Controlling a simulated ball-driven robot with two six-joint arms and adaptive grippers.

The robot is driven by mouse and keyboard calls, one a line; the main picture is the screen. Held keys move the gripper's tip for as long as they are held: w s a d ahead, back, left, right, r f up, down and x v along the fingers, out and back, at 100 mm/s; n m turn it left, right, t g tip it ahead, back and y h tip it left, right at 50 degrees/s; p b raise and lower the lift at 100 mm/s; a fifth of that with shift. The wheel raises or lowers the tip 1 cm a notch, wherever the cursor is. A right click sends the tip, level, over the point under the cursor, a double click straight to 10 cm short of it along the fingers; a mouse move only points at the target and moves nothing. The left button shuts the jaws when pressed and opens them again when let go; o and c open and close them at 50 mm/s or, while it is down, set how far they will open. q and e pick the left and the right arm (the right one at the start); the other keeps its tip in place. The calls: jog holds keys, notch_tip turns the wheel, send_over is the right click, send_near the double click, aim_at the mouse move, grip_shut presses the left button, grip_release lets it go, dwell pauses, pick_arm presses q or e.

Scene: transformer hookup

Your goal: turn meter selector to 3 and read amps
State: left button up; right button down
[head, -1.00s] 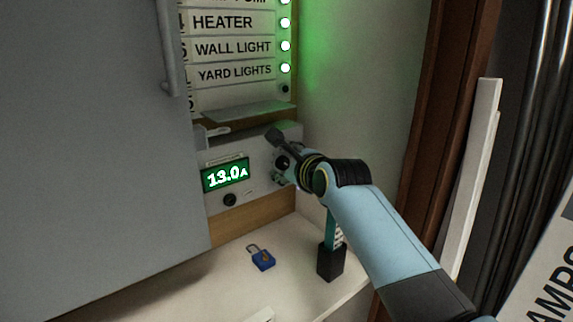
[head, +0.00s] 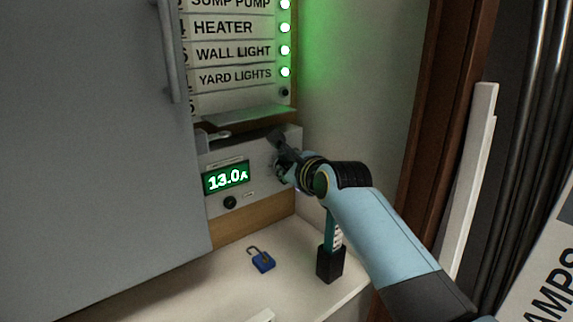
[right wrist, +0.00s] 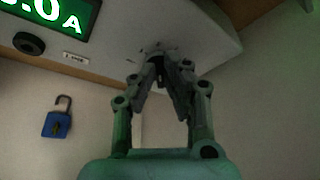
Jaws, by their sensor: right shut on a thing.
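The meter (head: 255,160) is a light grey box on the back wall. A round black button (head: 230,202) sits below the display. My right gripper (head: 280,155) is at the right part of the meter's front. In the right wrist view its fingers (right wrist: 160,64) close together on a small dark selector knob at the meter face. The fingers hide most of the knob, so its position number cannot be read. The display also shows partly in the right wrist view (right wrist: 50,16). My left gripper is not in view.
Above the meter is a label panel (head: 233,52) with several lit green lamps. A grey door (head: 95,140) covers the left. A blue padlock (head: 262,261) lies on the white shelf (head: 215,285), and a black holder (head: 331,263) with a teal item stands right of it.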

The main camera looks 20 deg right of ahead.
jog(key=shift+w+d+r+m+g+y+p, duration=0.1)
jog(key=shift+d+m+g+y+p, duration=0.2)
jog(key=shift+m+y+p, duration=0.85)
jog(key=shift+d+f+m+g+h+p, duration=0.1)
jog(key=shift+m+g+p, duration=0.35)
jog(key=shift+p, duration=1.45)
jog(key=shift+w+d+r+m+g+y+p, duration=0.2)
jog(key=shift+m+y+p, duration=0.55)
jog(key=shift+p, duration=0.8)
jog(key=shift+s+f+m, duration=0.15)
jog(key=shift+m, duration=0.1)
